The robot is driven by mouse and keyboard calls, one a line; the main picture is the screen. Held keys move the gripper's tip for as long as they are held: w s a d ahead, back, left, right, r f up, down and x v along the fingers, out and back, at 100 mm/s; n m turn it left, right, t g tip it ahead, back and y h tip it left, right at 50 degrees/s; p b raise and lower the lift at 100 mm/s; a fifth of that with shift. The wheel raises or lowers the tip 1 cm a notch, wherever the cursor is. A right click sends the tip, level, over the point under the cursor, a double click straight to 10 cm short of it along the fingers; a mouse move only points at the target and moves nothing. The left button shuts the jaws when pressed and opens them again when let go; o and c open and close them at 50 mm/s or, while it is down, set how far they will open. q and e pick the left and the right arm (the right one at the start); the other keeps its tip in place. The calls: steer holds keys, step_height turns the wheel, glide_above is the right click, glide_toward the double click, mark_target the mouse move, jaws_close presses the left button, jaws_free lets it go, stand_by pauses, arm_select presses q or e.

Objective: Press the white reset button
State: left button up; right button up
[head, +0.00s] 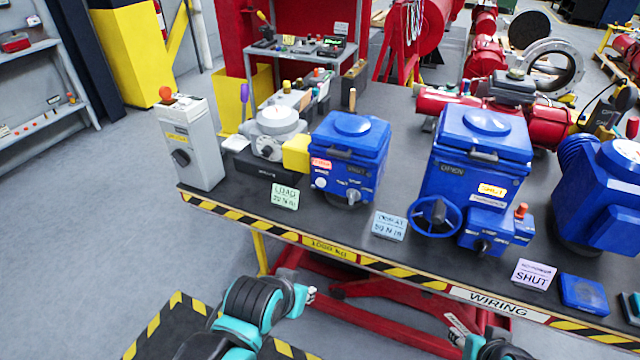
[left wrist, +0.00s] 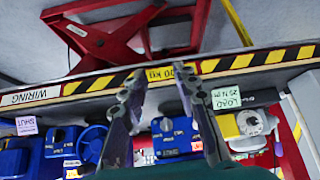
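The smaller blue actuator (head: 350,148) stands on the bench, with a red label on its front. A small round white button (head: 320,183) sits below that label, at the left of the front face. My left gripper (head: 311,294) is in front of the bench edge, low and apart from the actuator. In the left wrist view its two fingers (left wrist: 159,76) are spread and empty, with the blue actuator (left wrist: 176,138) showing between them. The button is too small to make out there. My right gripper (head: 462,328) is at the bottom edge, mostly cut off.
A grey box with a red button (head: 200,145) and a larger blue actuator with a handwheel (head: 480,160) flank the smaller actuator. Cards reading LOAD (head: 285,196) and SHUT (head: 534,275) stand along the striped bench edge (head: 330,250). Floor is clear at left.

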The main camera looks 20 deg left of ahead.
arm_select(q)
jaws_close()
stand_by(1.0)
